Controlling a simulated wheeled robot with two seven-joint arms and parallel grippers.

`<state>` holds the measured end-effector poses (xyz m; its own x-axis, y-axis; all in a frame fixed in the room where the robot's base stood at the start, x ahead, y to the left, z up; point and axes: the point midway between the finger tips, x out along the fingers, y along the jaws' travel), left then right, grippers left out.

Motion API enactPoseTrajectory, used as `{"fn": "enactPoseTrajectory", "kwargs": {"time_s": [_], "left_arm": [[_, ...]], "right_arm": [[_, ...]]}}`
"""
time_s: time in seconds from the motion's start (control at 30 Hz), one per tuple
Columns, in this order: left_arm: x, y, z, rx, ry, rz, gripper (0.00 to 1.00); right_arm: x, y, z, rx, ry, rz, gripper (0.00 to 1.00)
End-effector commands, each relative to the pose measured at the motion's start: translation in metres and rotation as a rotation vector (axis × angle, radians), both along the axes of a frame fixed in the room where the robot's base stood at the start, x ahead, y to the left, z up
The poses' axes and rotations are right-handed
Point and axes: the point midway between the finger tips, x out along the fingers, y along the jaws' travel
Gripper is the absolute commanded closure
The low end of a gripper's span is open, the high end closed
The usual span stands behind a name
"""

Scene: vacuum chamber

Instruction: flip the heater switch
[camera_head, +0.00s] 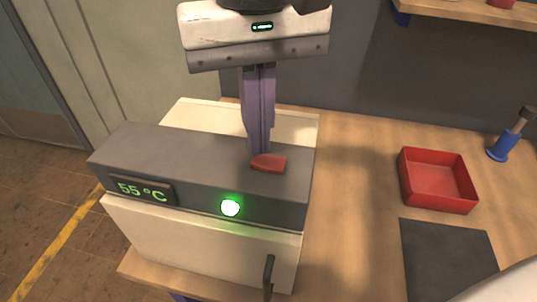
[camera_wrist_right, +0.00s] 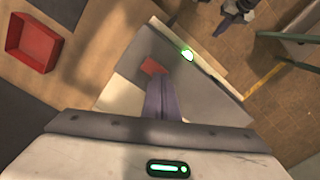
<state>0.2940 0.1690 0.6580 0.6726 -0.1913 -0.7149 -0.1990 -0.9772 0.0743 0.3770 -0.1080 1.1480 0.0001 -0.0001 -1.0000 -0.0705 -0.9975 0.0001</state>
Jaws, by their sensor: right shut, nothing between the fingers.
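The heater (camera_head: 200,165) is a cream box with a dark grey top housing, standing on the wooden bench. Its display (camera_head: 144,190) reads 55 °C and a round green light (camera_head: 230,207) glows on its front. The red switch (camera_head: 269,163) sits on the housing's top near the front right; it also shows in the right wrist view (camera_wrist_right: 152,67). My right gripper (camera_head: 260,150) is shut and empty, pointing down with its fingertips at the back edge of the switch. Whether they touch it I cannot tell. My left gripper is not in view.
A red tray (camera_head: 437,197) lies on the bench to the right, with a dark mat (camera_head: 447,262) in front of it. A blue-based tool (camera_head: 505,143) stands at the far right. A black handle (camera_head: 268,278) sticks out from the heater's front. A shelf (camera_head: 470,10) hangs at upper right.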

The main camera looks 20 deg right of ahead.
Motion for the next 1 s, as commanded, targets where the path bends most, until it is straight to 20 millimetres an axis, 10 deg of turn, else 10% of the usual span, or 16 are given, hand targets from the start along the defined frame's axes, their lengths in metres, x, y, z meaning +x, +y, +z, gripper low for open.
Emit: {"fn": "enactPoseTrajectory", "kwargs": {"time_s": [1.0], "left_arm": [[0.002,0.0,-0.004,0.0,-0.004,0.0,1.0]], "right_arm": [[0.0,0.0,-0.016,0.0,0.001,0.0,1.0]]}}
